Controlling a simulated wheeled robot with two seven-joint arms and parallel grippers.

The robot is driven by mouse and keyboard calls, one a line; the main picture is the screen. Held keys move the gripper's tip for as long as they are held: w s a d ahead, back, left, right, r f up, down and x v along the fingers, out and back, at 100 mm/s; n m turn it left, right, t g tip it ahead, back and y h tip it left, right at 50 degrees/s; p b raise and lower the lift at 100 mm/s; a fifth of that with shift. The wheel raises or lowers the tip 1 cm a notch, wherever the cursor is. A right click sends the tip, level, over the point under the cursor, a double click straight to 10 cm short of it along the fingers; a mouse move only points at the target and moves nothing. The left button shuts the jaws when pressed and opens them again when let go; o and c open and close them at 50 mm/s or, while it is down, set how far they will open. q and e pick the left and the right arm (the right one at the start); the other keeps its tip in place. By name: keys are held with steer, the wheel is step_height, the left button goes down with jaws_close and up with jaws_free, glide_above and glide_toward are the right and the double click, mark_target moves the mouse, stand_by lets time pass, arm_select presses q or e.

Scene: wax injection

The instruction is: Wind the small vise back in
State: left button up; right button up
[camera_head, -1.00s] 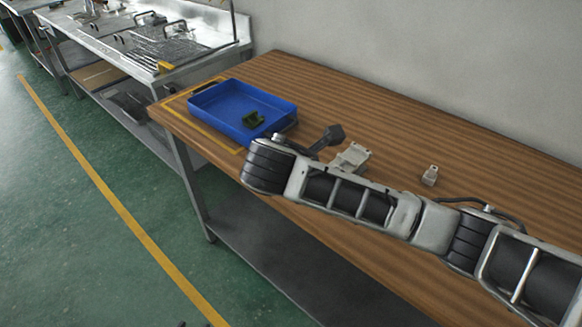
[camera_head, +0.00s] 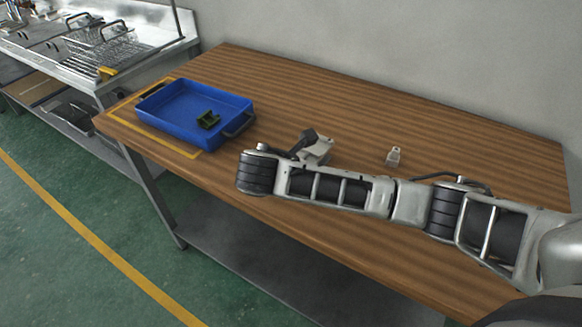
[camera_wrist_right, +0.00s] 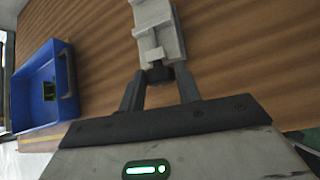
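The small vise (camera_head: 320,150) is a light grey block on the wooden table, partly hidden behind my right arm in the head view. In the right wrist view the vise (camera_wrist_right: 158,28) lies straight ahead, its dark screw knob (camera_wrist_right: 160,75) facing me. My right gripper (camera_wrist_right: 160,80) has its two fingers apart, one on each side of this knob. I cannot tell whether they touch or grip it. In the head view the right gripper (camera_head: 305,142) is at the near left side of the vise. My left gripper is not in view.
A blue tray (camera_head: 165,122) holding a small dark green part (camera_head: 208,120) stands on the table's left end. A small light grey piece (camera_head: 393,156) stands right of the vise. The table (camera_head: 440,140) is clear behind them, up to the wall.

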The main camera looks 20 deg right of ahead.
steer(key=c, duration=0.4)
steer(key=shift+c, duration=0.2)
